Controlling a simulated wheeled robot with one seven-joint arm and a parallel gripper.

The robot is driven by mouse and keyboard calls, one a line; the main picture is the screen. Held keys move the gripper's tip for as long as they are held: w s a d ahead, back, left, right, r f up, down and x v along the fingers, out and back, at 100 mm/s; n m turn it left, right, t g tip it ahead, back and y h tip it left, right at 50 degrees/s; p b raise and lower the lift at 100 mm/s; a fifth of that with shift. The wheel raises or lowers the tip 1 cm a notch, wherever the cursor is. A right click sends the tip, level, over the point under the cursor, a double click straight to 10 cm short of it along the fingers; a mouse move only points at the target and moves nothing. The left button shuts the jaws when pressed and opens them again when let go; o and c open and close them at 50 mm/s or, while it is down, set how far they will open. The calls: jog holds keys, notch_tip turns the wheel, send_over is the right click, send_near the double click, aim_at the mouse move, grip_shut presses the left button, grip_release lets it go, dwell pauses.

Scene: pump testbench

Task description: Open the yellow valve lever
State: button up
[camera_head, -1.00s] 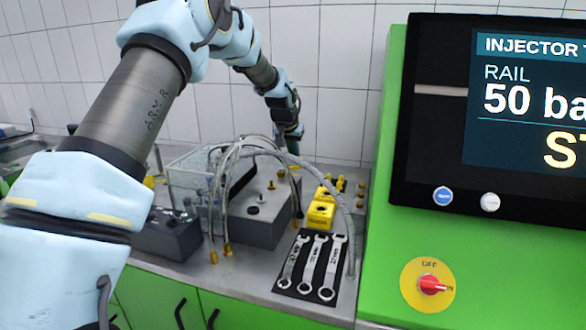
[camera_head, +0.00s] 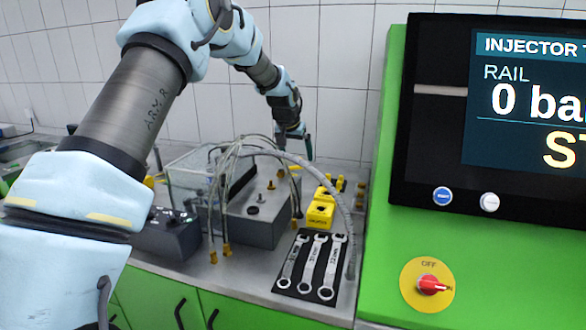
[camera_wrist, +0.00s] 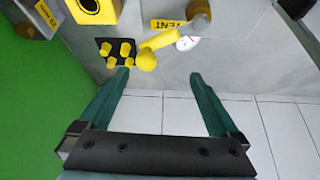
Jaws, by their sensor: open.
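The yellow valve lever (camera_wrist: 160,40) shows in the wrist view, near a yellow VENT label (camera_wrist: 168,24). No contact shows. In the head view my gripper (camera_head: 306,146) is over the back of the bench, and the lever is too small to make out.
Yellow pegs on a black plate (camera_wrist: 119,52) stand beside the left fingertip. A small round gauge (camera_wrist: 187,42) is near the lever. Cables (camera_head: 240,148), a grey block (camera_head: 262,215) and wrenches (camera_head: 315,265) occupy the bench. The display (camera_head: 525,105) reads RAIL 0.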

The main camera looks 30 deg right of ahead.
notch_tip(320, 180, up, 6)
jog(key=p, duration=0.3)
dwell(0.5)
dwell(0.4)
